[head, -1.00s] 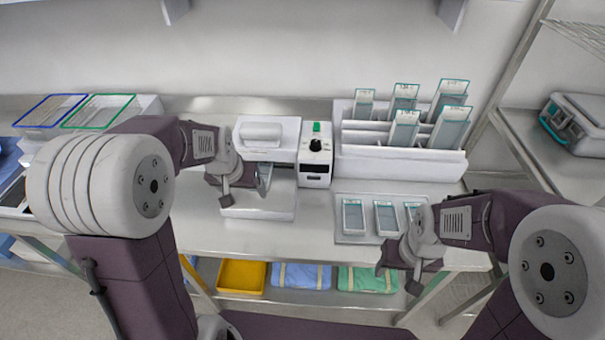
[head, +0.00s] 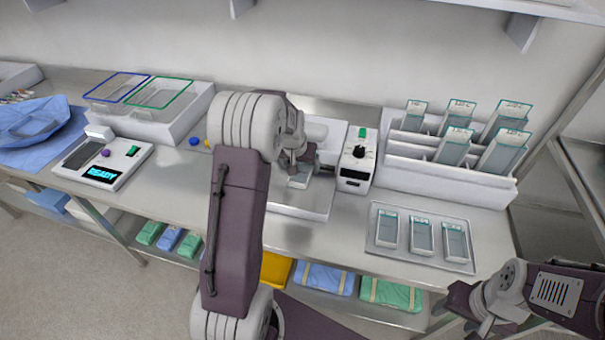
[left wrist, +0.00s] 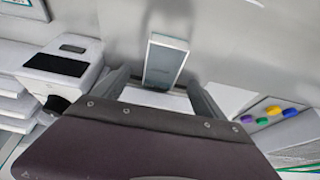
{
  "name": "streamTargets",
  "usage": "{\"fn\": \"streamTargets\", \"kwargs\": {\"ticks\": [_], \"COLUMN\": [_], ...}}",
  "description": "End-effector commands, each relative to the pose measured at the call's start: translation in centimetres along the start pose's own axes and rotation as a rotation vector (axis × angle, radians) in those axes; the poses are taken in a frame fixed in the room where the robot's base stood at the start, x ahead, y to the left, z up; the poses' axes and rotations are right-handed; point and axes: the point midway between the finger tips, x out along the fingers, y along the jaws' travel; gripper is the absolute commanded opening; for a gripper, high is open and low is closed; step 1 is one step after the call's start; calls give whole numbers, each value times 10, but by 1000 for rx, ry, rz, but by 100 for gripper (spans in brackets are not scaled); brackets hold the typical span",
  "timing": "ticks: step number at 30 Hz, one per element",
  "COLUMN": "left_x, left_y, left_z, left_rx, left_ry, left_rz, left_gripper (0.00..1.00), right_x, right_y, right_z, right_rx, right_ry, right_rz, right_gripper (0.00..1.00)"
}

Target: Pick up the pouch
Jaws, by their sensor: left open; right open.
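A clear pouch with a pale teal edge (left wrist: 166,62) lies ahead of my left gripper in the left wrist view, lined up between the two fingers. In the head view, a pouch (head: 300,179) shows just below my left gripper (head: 290,160), at the white sealing machine (head: 322,200), partly hidden by the arm. My left gripper is open and also shows in the left wrist view (left wrist: 160,88); whether its fingers touch the pouch is unclear. My right gripper (head: 468,312) is open and empty, in front of the table's edge at lower right.
Three pouches lie on a metal tray (head: 376,244). Several stand in a white rack (head: 400,174). A control box with a black knob (head: 358,160) stands right of the machine.

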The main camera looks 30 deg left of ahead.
Motion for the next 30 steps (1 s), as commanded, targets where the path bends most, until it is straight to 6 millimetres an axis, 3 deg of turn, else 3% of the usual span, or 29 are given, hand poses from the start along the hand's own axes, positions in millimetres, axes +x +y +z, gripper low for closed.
{"fn": "streamTargets", "kwargs": {"ticks": [9,16,17,24,30], "left_x": [47,51,51,50,50], "left_y": [-2,-2,-2,-2,-2], "left_z": [-1,-1,-1,-1,-1], "left_rx": [-1,0,0,0,0], "left_ry": [-3,-1,-1,-1,-1], "left_rz": [0,0,0,0,0], "left_gripper": [82,82,76,12,12], "right_x": [-11,-10,-10,-10,-10], "right_y": [0,0,0,0,0], "right_z": [-1,-1,-1,-1,-1], "right_rx": [0,0,0,0,0], "right_ry": [0,0,0,0,0], "right_rz": [0,0,0,0,0], "right_gripper": [57,57,57,57,57]}}
